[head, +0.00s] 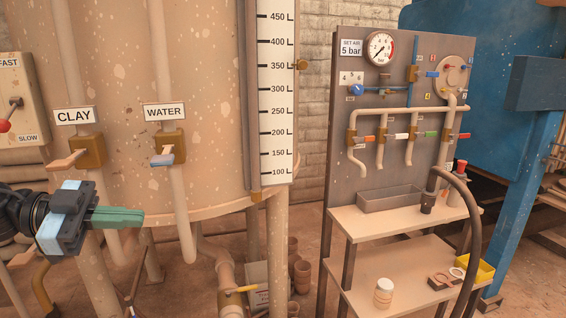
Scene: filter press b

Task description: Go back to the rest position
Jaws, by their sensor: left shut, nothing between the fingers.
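My left gripper (117,216) comes in from the left edge, in front of the lower part of the big beige tank (215,90). Its green fingers are shut and hold nothing. It is below the clay valve (88,152), which has a tan handle. The water valve (167,150), with a blue-grey handle, is up and to the right of the fingertips. The gripper appears apart from both handles. My right gripper is not in view.
A panel (340,120) with a gauge (380,48), thin pipes and coloured-handle valves stands at the right above a shelf (400,219). A dark hose (470,220) hangs in front of it. A lower shelf (395,268) holds a jar (383,293) and a yellow bin (480,270). Blue machinery stands far right.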

